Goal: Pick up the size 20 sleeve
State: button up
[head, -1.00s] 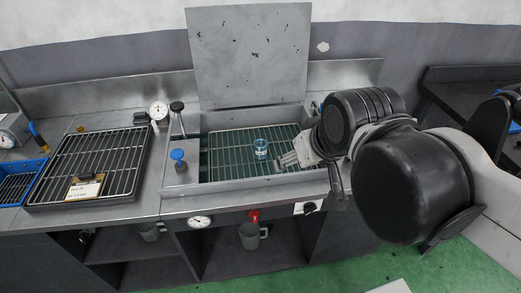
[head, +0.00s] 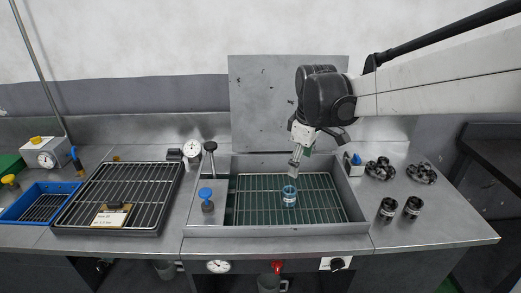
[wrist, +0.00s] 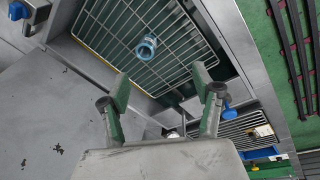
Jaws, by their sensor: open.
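A small light-blue and white sleeve (head: 289,196) stands on the wire grate in the sunken basin (head: 275,229). Its size marking is too small to read. In the wrist view the sleeve (wrist: 146,48) shows its round open end, beyond the fingertips and a little left of the middle between them. My gripper (head: 296,163) hangs above the basin, just above and behind the sleeve in the head view. In the wrist view my gripper (wrist: 161,80) has its fingers wide apart with nothing between them.
Basin walls surround the grate, and a raised metal lid (head: 285,105) stands behind. A blue knob (head: 206,194) is at the basin's left. A black rack (head: 115,200) lies farther left. Dark cylinders (head: 388,208) and dark clustered parts (head: 380,168) stand on the right counter.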

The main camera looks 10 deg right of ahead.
aim_at(288, 190)
jog(key=w+f+n+g, duration=0.2)
jog(key=w+f+n, duration=0.2)
jog(key=w+f, duration=0.55)
notch_tip(288, 190, down, 8)
jog(key=shift+w+a+f+b, duration=0.1)
jog(key=shift+b, duration=0.5)
jog(key=shift+d+f, duration=0.15)
jog(key=shift+f, duration=1.2)
jog(key=shift+d+f, duration=0.1)
jog(key=shift+f, duration=1.25)
grip_shut()
